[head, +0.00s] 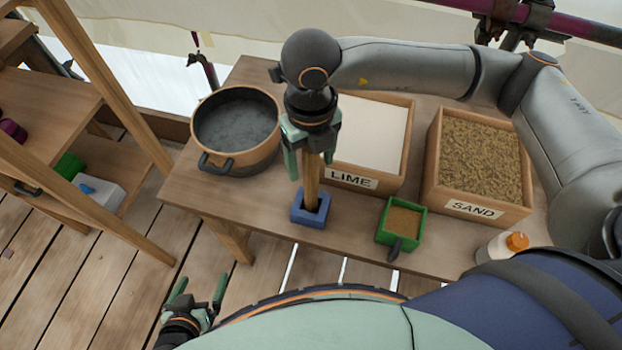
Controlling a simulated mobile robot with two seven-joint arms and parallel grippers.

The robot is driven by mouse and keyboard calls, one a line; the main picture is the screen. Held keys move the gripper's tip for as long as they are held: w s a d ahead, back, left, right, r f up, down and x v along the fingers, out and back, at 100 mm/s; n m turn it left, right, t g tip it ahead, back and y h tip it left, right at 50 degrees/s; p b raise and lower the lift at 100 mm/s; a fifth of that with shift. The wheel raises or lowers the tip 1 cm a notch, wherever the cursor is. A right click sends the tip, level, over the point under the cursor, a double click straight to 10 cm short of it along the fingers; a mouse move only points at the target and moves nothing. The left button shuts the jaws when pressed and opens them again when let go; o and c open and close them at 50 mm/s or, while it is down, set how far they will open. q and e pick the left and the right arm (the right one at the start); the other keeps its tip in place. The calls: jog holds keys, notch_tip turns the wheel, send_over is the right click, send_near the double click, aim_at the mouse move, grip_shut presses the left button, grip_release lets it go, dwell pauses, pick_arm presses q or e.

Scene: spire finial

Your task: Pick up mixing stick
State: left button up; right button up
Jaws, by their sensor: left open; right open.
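The mixing stick (311,188) is a wooden stick standing upright in a small blue holder (309,216) at the table's front edge. My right gripper (311,158) points down over the stick's upper part, with one finger on each side of it. It is open, and the stick's top is hidden by the gripper. I cannot tell whether the fingers touch the wood. My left gripper (200,294) is open and empty at the lower left, in front of the table and well away from the stick.
On the wooden table (350,237), a bucket (238,130) stands left of the stick. A LIME box (372,140) is behind it, and a SAND box (474,165) is further right. A green scoop (402,222) and orange-capped bottle (500,247) are near the front. Shelves (48,120) stand left.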

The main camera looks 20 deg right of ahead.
aim_at(311, 184)
jog(key=shift+f, duration=1.3)
grip_shut()
